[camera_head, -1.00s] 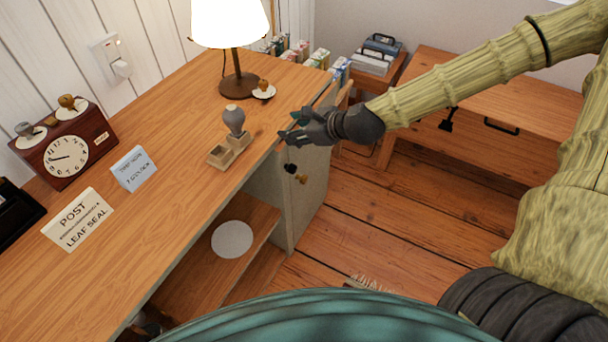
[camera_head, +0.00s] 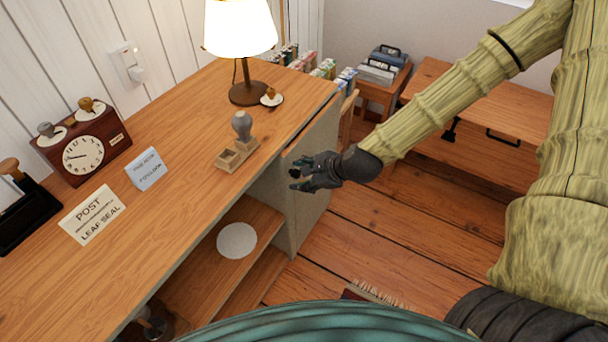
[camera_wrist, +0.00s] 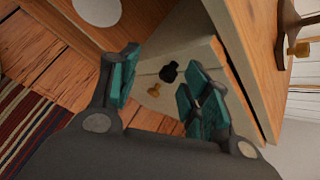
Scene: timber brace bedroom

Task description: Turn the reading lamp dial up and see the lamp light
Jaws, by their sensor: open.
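The reading lamp (camera_head: 240,28) stands at the far end of the desk, its shade bright warm white. A small brass knob on a round white plate (camera_head: 270,97) sits beside its base; the brass knob (camera_wrist: 298,48) also shows at the right edge of the wrist view. A black knob (camera_wrist: 169,71) and a smaller brass knob (camera_wrist: 154,90) stick out of the pale end panel under the desktop. I cannot tell which knob is the lamp dial. My gripper (camera_head: 294,174) is open and empty, facing that panel, with both knobs appearing between its fingers (camera_wrist: 160,86) in the wrist view.
On the desk (camera_head: 185,110) stand a stamp with a grey handle (camera_head: 241,125), small cards (camera_head: 92,214) and a clock (camera_head: 84,154). The desktop edge lies just above my gripper. A wooden bench (camera_head: 490,115) stands behind my arm; open floor lies below.

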